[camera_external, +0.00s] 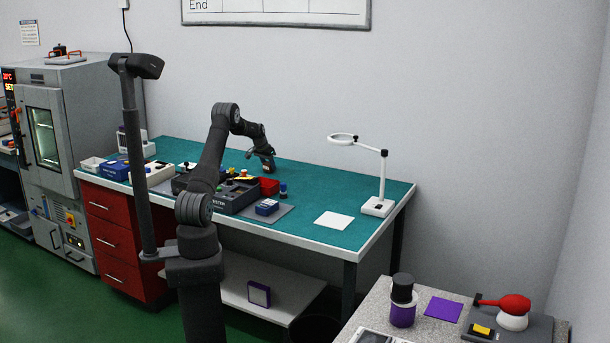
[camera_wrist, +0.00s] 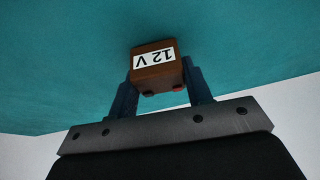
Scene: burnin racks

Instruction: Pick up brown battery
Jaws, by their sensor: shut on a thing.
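The brown battery (camera_wrist: 152,79) with a white "12 V" label is between the two fingers of my gripper (camera_wrist: 160,88) in the wrist view. The fingers touch its two sides, and my gripper is shut on it. The teal bench top shows behind the battery; I cannot tell in this view whether the battery touches it. In the external view my gripper (camera_external: 263,167) is over the far side of the teal bench (camera_external: 310,197), behind the red bin. The battery is too small and dark there to make out clearly.
A white ring lamp (camera_external: 378,206) and a white sheet (camera_external: 334,220) are to the right. The bench between bin and lamp is mostly clear.

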